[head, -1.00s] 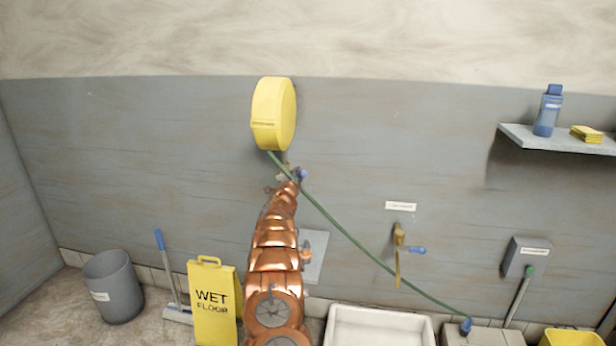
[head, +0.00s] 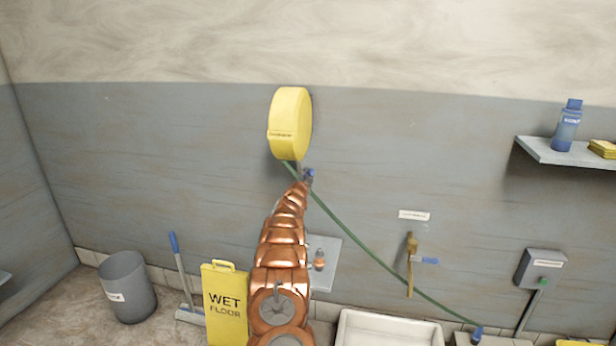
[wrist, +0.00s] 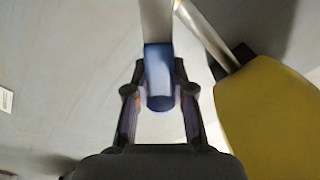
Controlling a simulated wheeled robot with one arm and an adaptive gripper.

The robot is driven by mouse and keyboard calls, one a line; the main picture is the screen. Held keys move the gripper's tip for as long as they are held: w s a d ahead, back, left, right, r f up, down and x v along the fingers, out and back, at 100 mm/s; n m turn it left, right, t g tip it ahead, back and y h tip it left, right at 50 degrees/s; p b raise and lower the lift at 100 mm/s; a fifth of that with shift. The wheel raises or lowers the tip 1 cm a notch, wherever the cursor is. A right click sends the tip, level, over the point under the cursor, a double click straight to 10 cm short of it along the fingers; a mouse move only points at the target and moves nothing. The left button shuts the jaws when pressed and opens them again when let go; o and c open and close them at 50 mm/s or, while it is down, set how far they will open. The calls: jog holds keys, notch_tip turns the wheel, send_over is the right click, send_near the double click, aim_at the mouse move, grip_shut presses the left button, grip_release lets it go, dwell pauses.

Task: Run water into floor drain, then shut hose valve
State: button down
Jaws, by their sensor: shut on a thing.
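My gripper (wrist: 159,92) is shut on a blue handle (wrist: 159,76) on a pale stem; one dark finger lies on each side in the wrist view. In the head view the blue handle (head: 309,174) shows just beyond my copper arm, below the yellow hose reel (head: 290,124); my fingers are mostly hidden there. The green hose (head: 372,249) runs from the reel down right to a blue end piece (head: 477,334) at the bottom edge. I see no water. The floor drain cannot be made out for certain.
A brass wall tap (head: 411,252) with a blue lever is right of my arm. Below are a white basin (head: 392,318), a yellow wet floor sign (head: 224,304) and a grey bin (head: 127,287). A shelf (head: 565,152) juts out at right. The upper left wall is clear.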

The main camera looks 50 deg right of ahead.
dwell(0.3)
jog(key=c, duration=1)
grip_release()
jog(key=shift+o, duration=0.2)
jog(key=shift+a, duration=0.1)
jog(key=v, duration=1.1)
jog(key=shift+s+a, duration=0.2)
jog(key=shift+a, duration=0.1)
